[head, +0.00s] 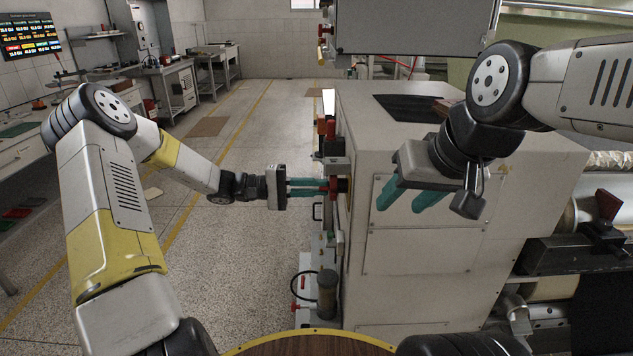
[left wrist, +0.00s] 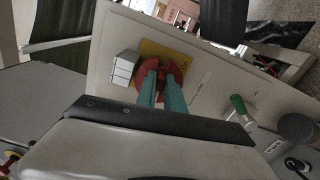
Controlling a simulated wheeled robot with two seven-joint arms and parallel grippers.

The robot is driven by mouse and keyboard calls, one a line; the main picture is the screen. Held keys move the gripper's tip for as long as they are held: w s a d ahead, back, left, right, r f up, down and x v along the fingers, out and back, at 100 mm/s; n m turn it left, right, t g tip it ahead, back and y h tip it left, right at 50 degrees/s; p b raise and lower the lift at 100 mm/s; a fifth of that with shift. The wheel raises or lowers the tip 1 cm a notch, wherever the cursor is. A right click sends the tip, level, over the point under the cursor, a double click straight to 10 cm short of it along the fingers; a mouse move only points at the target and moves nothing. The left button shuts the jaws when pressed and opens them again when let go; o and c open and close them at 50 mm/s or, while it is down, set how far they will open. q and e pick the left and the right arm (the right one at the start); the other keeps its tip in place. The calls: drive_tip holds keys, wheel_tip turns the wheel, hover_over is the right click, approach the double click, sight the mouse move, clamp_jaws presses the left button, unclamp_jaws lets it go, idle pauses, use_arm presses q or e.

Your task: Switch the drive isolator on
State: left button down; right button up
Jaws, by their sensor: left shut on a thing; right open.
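The drive isolator is a red rotary handle on a yellow plate (left wrist: 160,48), on the side panel of the pale machine cabinet. The red handle (left wrist: 172,66) shows in the left wrist view between and around the teal fingertips. In the head view the red handle (head: 333,186) is small and partly hidden by the fingers. My left gripper (head: 322,187) is shut on this handle, with its fingers reaching in from the left. The handle's on and off marks are too small to read. My right gripper (head: 402,200) is open and empty in front of the cabinet.
The pale cabinet (head: 430,270) fills the middle right. A grey box (left wrist: 123,68) sits beside the yellow plate, and a green-handled part (left wrist: 238,106) is lower on the panel. Rollers and clamps stand at the right. The floor (head: 240,260) left of the cabinet is clear.

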use_arm(q)
drive_tip(key=shift+f+m, duration=0.15)
drive_tip(key=shift+m, duration=0.55)
drive_tip(key=c, duration=1.4)
unclamp_jaws()
drive_tip(key=shift+c, duration=0.2)
drive_tip(key=shift+a, duration=0.1)
drive_tip(key=a, duration=0.7)
drive_tip(key=shift+a, duration=0.35)
